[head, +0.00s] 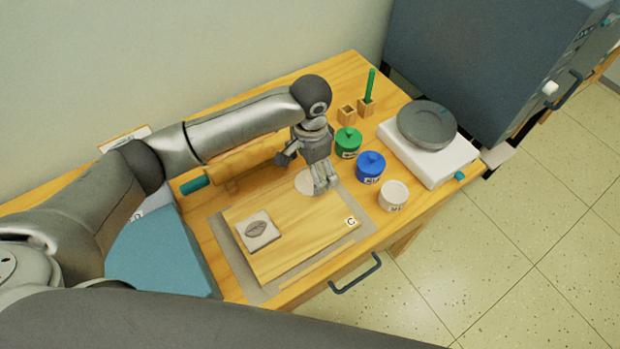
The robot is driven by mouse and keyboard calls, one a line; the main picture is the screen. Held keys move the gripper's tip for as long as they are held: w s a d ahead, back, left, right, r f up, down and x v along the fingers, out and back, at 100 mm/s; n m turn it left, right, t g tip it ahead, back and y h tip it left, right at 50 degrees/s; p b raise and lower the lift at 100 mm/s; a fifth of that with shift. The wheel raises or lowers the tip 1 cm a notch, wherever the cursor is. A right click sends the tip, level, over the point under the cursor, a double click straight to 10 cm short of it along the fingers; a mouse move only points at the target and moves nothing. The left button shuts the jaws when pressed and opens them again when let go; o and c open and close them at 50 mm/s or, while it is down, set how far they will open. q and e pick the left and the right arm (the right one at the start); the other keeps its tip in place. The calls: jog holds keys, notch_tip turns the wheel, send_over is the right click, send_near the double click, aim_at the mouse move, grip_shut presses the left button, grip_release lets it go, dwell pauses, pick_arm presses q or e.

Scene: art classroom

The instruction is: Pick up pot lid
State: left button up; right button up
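Three small lidded pots stand in a row on the wooden table: a green pot (348,143), a blue pot (370,167) and a white pot (393,195). The green and blue lids have a knob on top. A flat pale disc (303,181) lies at the far edge of the wooden board (290,240), partly hidden by my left gripper; I cannot tell if it is a lid. My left gripper (325,187) points down over the disc, left of the pots. Its finger gap is unclear, and no held thing shows. My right gripper is out of view.
A square tile (258,231) with a leaf-like mark lies on the board. A dark round slab (427,125) sits on a white device (430,158) at right. Wooden holders (347,114) stand behind the pots, one with a green stick. A blue box-like thing (158,255) is at left.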

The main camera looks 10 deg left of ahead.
aim_at(309, 177)
pick_arm(q)
notch_tip(309, 177, down, 2)
jog(key=shift+s+a+f, duration=0.1)
jog(key=shift+f, duration=0.4)
jog(key=shift+c, duration=1.5)
jog(key=c, duration=0.5)
jog(key=shift+s, duration=0.1)
jog(key=c, duration=0.4)
jog(key=shift+c, duration=0.7)
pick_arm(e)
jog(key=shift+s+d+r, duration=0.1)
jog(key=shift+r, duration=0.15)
